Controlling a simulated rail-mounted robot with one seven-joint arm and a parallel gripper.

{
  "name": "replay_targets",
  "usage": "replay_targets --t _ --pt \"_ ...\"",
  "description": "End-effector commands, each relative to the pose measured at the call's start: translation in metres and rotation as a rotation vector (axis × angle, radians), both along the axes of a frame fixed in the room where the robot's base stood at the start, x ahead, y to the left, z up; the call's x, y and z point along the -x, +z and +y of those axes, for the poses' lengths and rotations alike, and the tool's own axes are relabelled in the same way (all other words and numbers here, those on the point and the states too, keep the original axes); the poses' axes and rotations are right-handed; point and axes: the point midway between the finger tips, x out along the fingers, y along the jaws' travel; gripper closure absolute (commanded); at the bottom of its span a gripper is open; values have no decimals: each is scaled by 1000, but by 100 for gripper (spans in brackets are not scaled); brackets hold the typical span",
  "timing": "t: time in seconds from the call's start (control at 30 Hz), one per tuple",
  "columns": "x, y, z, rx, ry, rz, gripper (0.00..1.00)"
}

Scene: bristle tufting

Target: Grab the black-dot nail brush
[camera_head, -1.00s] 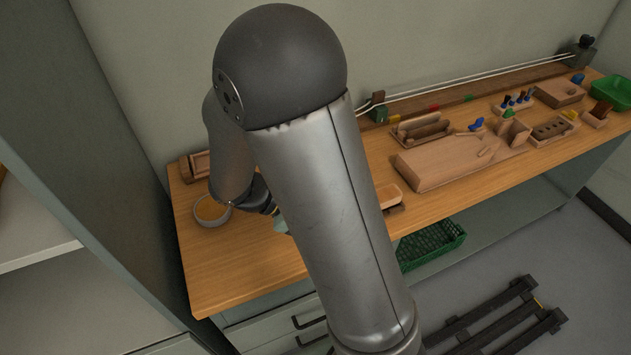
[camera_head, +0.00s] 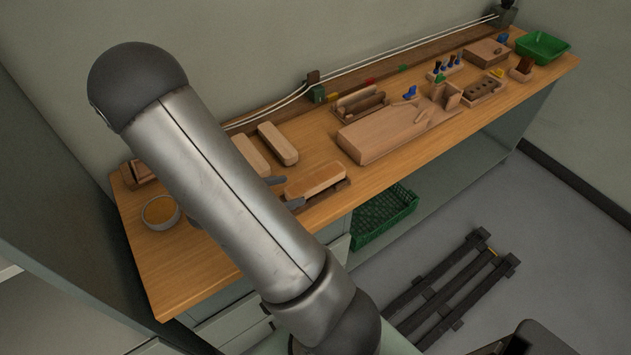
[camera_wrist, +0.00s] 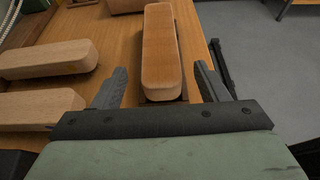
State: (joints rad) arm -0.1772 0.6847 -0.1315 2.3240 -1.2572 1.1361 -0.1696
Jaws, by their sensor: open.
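A long wooden brush (camera_head: 316,179) lies on a low dark holder near the front edge of the bench. In the wrist view this brush (camera_wrist: 160,45) points away from me, its near end between my fingers. I see no black dot on it. My gripper (camera_head: 293,191) is open, one finger on each side of the near end, with gaps visible in the wrist view (camera_wrist: 161,72). Two more wooden brush blocks lie farther back, one nearer my arm (camera_head: 250,156) and one beside it (camera_head: 278,143).
A round bowl (camera_head: 160,212) stands at the left of the bench (camera_head: 185,275). A large wooden board (camera_head: 385,132) lies to the right of the brush. A green crate (camera_head: 385,217) is below the front edge. Small fixtures and a green tray (camera_head: 543,47) are farther right.

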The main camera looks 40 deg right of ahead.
Motion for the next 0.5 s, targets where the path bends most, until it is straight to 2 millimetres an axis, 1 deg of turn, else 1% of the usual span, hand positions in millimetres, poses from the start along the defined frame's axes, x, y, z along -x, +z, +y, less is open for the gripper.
replay_targets --t 0.13,0.3,0.4,0.5 --pt "3 -3 -10 0 -3 1 33" --pt "8 -10 -35 0 -4 3 33" --pt "9 -16 -45 1 -4 1 33" --pt "9 -18 -50 -1 -1 0 33"
